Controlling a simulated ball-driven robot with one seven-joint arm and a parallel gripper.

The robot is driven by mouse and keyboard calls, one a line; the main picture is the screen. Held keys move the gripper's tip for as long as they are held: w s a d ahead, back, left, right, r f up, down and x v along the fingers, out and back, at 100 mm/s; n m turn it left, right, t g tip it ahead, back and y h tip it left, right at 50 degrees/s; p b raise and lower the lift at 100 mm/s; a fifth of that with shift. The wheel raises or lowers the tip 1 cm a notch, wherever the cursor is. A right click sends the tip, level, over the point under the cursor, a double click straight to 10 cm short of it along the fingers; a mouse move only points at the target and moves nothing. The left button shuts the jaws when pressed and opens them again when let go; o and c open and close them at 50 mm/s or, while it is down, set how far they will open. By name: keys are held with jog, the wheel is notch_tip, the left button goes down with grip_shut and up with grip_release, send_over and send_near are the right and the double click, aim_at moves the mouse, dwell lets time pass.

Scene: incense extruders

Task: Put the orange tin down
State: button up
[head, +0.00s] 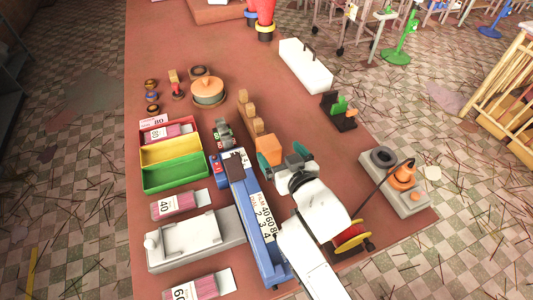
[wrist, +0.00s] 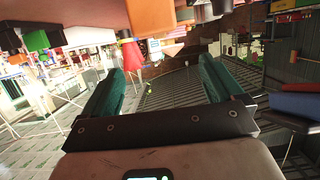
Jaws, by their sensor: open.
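The orange tin (head: 208,88), round with a flat orange lid and small knob, stands upright on the reddish-brown table (head: 215,40) in the head view. My gripper (head: 284,149) is to the right of it and nearer the front, apart from it. Its teal fingers are spread with nothing held. The wrist view also shows my gripper (wrist: 160,72) with clear space between its fingers. An orange-tan shape at the top of the wrist view is cut off, and I cannot tell what it is.
Wooden blocks (head: 251,118) stand between the tin and my gripper. A red, yellow and green tray (head: 172,178) lies front left. A long blue numbered device (head: 250,215) is close by my arm. A white box (head: 306,66) is at the back right.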

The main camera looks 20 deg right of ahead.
aim_at(266, 141)
jog(key=w+f, duration=0.1)
jog(key=w, duration=0.1)
jog(key=w+f, duration=0.1)
jog(key=w+f+b, duration=0.1)
jog(key=w, duration=0.1)
jog(key=shift+w+f, duration=0.35)
jog(key=shift+f, duration=0.05)
jog(key=shift+f+p+x, duration=0.2)
jog(key=shift+f+x, duration=0.05)
jog(key=shift+x, duration=1.1)
jog(key=shift+f+p+x, duration=0.15)
jog(key=shift+f+x, duration=0.1)
jog(key=shift+x, duration=1.1)
jog(key=shift+s+d, duration=0.1)
jog(key=shift+s, duration=0.05)
jog(key=shift+c, duration=0.3)
jog(key=c, duration=1.1)
jog(key=shift+c, duration=0.6)
jog(key=shift+r, duration=0.15)
